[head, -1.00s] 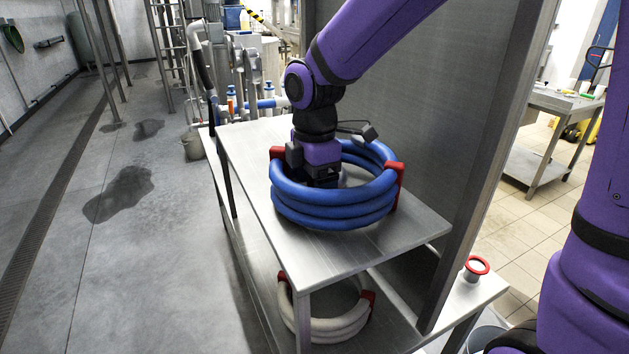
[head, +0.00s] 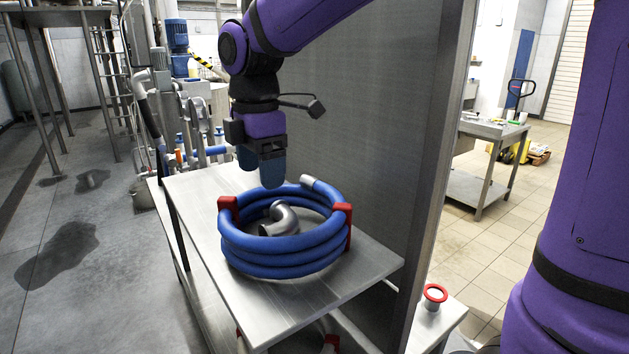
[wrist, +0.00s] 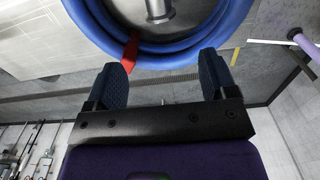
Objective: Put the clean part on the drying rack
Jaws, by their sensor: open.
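A curved steel pipe elbow (head: 280,217) lies inside a coil of blue hose (head: 283,258) on a bare steel table top (head: 192,187). The elbow also shows at the top edge of the wrist view (wrist: 158,10), inside the blue hose (wrist: 185,52). My gripper (head: 260,180) is above the back of the coil, apart from the elbow. Its two blue fingers are spread with nothing between them, as the wrist view shows (wrist: 164,82). I cannot tell for sure whether this table is the drying rack.
Red clips (head: 341,215) stick out from the coil. A tall grey panel (head: 365,120) stands along the table's right side. A red-rimmed fitting (head: 434,294) stands on a lower ledge. Free floor lies left of the table, with dark wet patches (head: 58,258).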

